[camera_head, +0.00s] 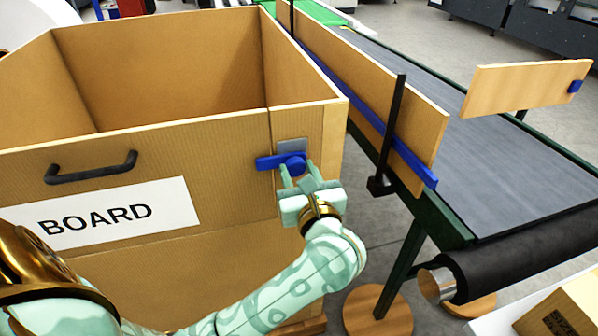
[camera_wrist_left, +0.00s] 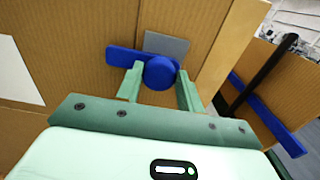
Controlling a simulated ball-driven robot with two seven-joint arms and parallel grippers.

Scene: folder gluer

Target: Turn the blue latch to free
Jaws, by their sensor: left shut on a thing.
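The blue latch (camera_head: 266,163) is on the front right of the large cardboard box (camera_head: 230,131), beside a grey plate (camera_head: 292,145). Its bar points left, roughly level, across the seam in the box front. My left gripper (camera_head: 299,172) is at the latch's round blue knob. In the left wrist view the fingers (camera_wrist_left: 160,84) stand on both sides of the knob (camera_wrist_left: 160,73), and the latch bar (camera_wrist_left: 122,56) reaches left past one finger. The fingers are shut on the knob. My right gripper is not in view.
The box front carries a black handle (camera_head: 92,168) and a white BOARD label (camera_head: 118,214). A conveyor (camera_head: 480,150) with a wooden side board (camera_head: 425,130) and a black post (camera_head: 392,130) stands close on the right. A small carton (camera_head: 565,312) is at lower right.

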